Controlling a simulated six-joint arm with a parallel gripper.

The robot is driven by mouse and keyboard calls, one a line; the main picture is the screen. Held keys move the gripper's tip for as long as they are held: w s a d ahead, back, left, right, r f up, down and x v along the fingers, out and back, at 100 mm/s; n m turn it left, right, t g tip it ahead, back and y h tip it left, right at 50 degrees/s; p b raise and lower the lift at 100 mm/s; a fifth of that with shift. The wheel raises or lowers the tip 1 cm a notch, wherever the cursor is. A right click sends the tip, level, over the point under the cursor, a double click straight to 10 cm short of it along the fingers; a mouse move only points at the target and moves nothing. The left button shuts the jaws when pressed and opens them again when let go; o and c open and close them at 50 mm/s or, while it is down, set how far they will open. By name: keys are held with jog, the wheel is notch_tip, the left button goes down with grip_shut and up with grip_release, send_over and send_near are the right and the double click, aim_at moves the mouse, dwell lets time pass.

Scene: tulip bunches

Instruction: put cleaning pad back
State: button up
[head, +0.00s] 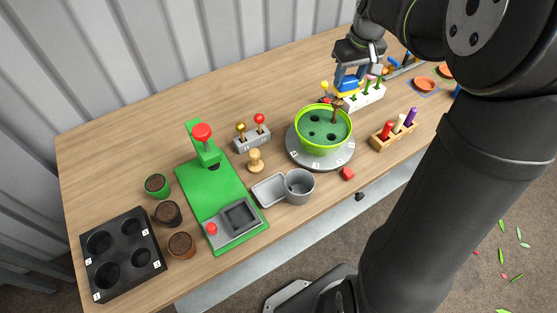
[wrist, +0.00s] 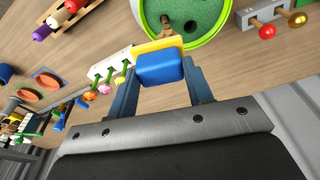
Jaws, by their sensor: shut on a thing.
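My gripper (head: 348,76) is shut on a blue and yellow block, which looks like the cleaning pad (head: 347,87). In the wrist view the pad (wrist: 160,68) sits between the two blue-grey fingers, with its blue part nearer the camera and its yellow layer beyond. The gripper is above the far right rim of the green bowl (head: 300,125). A brown piece (head: 338,104) shows just below the pad by the bowl rim; I cannot tell whether they touch. The pad's underside is hidden.
The bowl stands on a grey turntable (head: 318,160). A white flower rack (head: 368,97) is close behind and right of the gripper. A wooden rack with coloured pegs (head: 380,142) stands at right, a lever box (head: 252,139) at left. The back left table is clear.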

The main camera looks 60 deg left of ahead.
jog(key=s+a+f+n, duration=0.2)
jog(key=s+a+n, duration=0.15)
jog(key=s, duration=1.05)
jog(key=shift+m, duration=0.55)
jog(key=shift+s+d+f, duration=0.3)
jog(key=shift+s+f, duration=0.7)
jog(key=shift+f, duration=1.95)
jog(key=shift+s+d+f, duration=0.25)
jog(key=shift+s+f, duration=0.7)
jog(key=shift+f, duration=2)
jog(key=shift+s+d+f, duration=0.3)
jog(key=shift+s+f, duration=0.7)
jog(key=shift+f, duration=1.95)
jog(key=shift+f, duration=0.2)
jog(key=o, duration=0.6)
jog(key=shift+o, duration=0.2)
jog(key=shift+r, duration=0.1)
